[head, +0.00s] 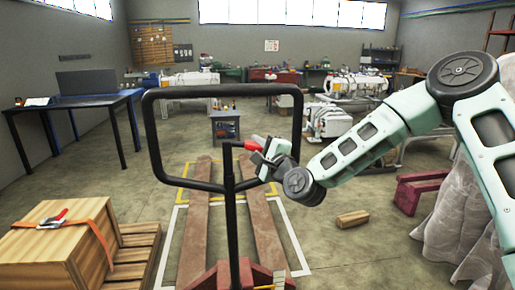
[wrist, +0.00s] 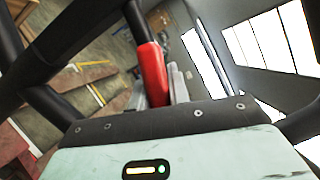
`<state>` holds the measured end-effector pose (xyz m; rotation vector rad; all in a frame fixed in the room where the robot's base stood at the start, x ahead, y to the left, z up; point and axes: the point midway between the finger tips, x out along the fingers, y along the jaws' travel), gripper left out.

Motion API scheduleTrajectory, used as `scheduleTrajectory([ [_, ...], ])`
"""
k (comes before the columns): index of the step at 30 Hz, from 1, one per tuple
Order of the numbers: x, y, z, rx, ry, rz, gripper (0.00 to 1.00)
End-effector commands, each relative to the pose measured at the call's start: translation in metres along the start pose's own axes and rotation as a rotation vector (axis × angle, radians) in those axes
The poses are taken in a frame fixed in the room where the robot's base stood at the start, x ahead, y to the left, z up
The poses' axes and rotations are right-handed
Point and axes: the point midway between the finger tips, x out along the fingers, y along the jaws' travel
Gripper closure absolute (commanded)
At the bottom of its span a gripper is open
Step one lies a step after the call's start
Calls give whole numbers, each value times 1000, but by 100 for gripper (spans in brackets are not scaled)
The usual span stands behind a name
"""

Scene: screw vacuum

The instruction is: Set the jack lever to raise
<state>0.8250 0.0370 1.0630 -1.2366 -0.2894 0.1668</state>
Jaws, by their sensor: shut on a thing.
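The pallet jack (head: 222,277) stands in front of me, with its black looped handle (head: 213,90) upright. The jack lever shows a red grip (head: 252,146) on a thin black arm that reaches right from the handle post inside the loop. My gripper (head: 262,152) is at this red grip, inside the loop. In the wrist view the red grip (wrist: 154,74) lies between the fingers (wrist: 158,90), and the gripper is shut on it. The far finger is partly hidden behind the grip.
A wooden crate (head: 50,250) with an orange strap sits on a pallet at left. The reddish forks (head: 265,215) lie on the floor inside painted lines. A wood block (head: 352,219) lies to the right. A dark table (head: 75,102) stands at back left.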

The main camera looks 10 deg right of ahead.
Motion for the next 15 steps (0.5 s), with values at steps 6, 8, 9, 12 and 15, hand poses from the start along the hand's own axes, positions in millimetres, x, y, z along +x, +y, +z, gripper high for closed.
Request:
scheduleTrajectory([
  [6,-1,2,0,3,1,5,60],
  [8,-1,2,0,3,1,5,60],
  [9,-1,2,0,2,1,4,60],
  [12,-1,1,0,2,1,4,60],
  [15,-4,2,0,1,1,4,60],
])
